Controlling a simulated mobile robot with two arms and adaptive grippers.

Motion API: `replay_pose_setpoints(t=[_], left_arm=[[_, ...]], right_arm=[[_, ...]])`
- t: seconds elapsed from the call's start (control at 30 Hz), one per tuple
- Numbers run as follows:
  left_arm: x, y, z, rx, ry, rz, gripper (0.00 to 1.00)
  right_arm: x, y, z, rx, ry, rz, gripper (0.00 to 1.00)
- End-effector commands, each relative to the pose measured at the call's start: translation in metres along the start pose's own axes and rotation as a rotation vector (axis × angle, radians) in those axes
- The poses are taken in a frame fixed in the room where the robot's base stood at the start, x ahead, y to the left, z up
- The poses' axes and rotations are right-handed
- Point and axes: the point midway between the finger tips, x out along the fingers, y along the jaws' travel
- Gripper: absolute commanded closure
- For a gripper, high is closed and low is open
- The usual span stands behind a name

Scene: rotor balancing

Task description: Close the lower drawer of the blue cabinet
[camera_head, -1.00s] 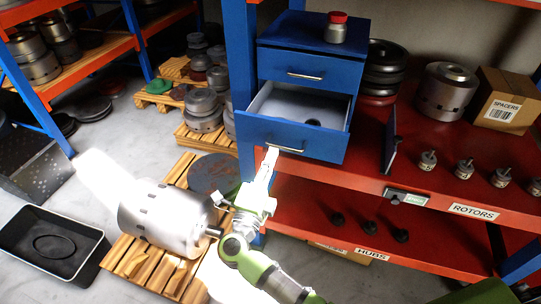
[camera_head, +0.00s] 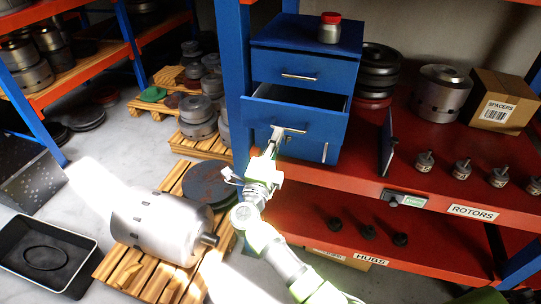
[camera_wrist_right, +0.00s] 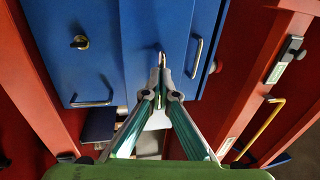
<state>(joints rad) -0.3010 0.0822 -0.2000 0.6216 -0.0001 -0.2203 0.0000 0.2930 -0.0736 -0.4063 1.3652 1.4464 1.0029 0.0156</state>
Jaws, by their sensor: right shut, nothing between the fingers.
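The blue cabinet (camera_head: 345,62) stands on the red shelf, its upper drawer (camera_head: 290,73) shut. The lower drawer (camera_head: 318,126) is part-way out, with a narrow strip of its inside showing above its front. My right gripper (camera_head: 277,133) is shut and empty, its tips at the lower drawer's front by the handle (camera_head: 290,129). In the right wrist view, the closed fingertips (camera_wrist_right: 161,62) are close to the blue fronts; I cannot tell for sure whether they touch. My left gripper is not in view.
A red-lidded jar (camera_head: 329,28) stands on the cabinet. A dark upright plate (camera_head: 387,145) and a cardboard box (camera_head: 503,101) are to the right. A blue shelf post (camera_head: 234,90) stands close left of the cabinet. A large metal rotor (camera_head: 158,226) lies on a pallet below.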

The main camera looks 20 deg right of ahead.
Motion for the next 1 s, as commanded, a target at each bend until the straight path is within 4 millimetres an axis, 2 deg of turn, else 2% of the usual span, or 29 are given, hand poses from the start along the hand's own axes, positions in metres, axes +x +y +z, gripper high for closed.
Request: replay_pose_setpoints(t=[0.03,0.2,0.43,0.7,1.0], left_arm=[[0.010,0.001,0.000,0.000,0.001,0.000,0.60],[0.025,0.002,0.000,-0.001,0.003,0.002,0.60],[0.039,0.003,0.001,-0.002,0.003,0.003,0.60],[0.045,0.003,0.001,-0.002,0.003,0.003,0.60],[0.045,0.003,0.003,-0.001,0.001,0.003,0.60]], right_arm=[[0.013,0.006,0.000,0.001,0.003,-0.001,1.00],[0.050,0.014,0.001,0.001,0.000,-0.001,1.00],[0.087,0.020,0.000,0.001,0.000,0.000,1.00],[0.104,0.022,0.001,0.000,-0.001,0.001,1.00],[0.106,0.020,0.000,0.000,-0.001,-0.001,1.00]])
